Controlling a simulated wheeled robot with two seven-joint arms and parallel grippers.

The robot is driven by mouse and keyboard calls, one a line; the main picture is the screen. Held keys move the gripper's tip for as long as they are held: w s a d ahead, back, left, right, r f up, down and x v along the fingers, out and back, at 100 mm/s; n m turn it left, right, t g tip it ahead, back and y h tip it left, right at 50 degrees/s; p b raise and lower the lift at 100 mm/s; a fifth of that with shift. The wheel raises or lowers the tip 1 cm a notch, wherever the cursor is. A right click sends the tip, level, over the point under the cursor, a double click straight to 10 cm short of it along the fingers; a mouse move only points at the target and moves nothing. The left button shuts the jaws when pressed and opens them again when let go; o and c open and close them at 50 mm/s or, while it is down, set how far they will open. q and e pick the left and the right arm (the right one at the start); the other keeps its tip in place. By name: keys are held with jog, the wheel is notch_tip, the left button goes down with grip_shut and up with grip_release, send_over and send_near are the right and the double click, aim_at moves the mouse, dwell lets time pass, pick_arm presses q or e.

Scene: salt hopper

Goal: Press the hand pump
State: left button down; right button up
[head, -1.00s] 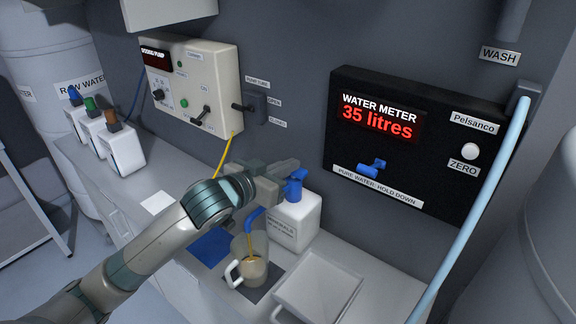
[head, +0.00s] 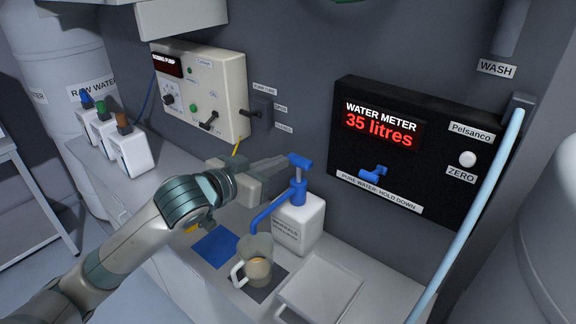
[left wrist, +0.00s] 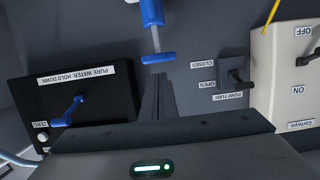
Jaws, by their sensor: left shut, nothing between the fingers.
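The hand pump (head: 299,190) is a blue pump with a metal shaft on a white bottle labelled minerals (head: 298,228). Its blue head is up, and a length of shaft shows below it. Its blue spout reaches left over a clear measuring jug (head: 257,272) holding some amber liquid. My left gripper (head: 280,162) is shut and empty, with its tips beside the pump head at about its height; I cannot tell whether they touch. In the left wrist view the pump head (left wrist: 158,58) shows just beyond the shut fingers (left wrist: 159,80). My right gripper is not in view.
The jug stands on a dark pad, with a blue mat (head: 215,247) to its left and a white tray (head: 320,290) to its right. The water meter panel (head: 410,150) and a control box (head: 200,90) are on the wall. Several small bottles (head: 128,150) stand at left.

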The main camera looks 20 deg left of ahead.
pick_arm(q)
jog(key=v, duration=0.4)
jog(key=shift+d+b, duration=0.1)
jog(key=shift+b, duration=0.3)
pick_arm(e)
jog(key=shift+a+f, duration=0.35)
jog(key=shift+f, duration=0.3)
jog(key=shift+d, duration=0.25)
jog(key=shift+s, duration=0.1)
